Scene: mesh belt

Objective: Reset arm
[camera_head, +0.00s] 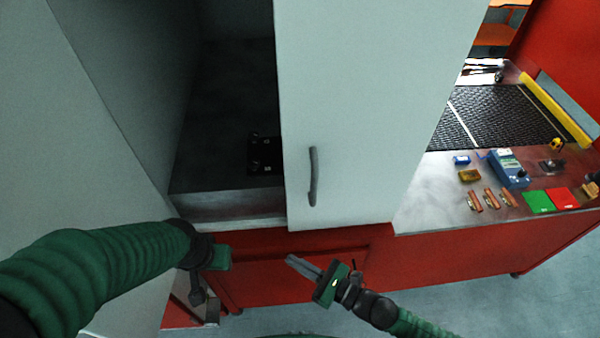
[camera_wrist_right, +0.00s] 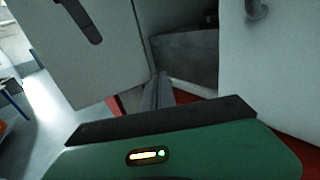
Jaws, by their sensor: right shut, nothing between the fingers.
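My right gripper (camera_head: 293,261) is in front of the red bench's front face, below the white cabinet door (camera_head: 360,110). Its grey fingers are together with nothing between them, and they also show in the right wrist view (camera_wrist_right: 158,92). My left gripper (camera_head: 214,260) is at the lower left, in front of the cabinet's lower edge. The door stands open on the left side and has a grey handle (camera_head: 313,176). Neither gripper visibly touches the handle.
Inside the dark cabinet is a black plate-like part (camera_head: 264,155). To the right, the red workbench (camera_head: 440,258) holds a mesh belt (camera_head: 505,115), a blue device (camera_head: 508,168), a green block (camera_head: 538,202), a red block (camera_head: 563,199) and several copper-coloured pieces. The floor at lower right is clear.

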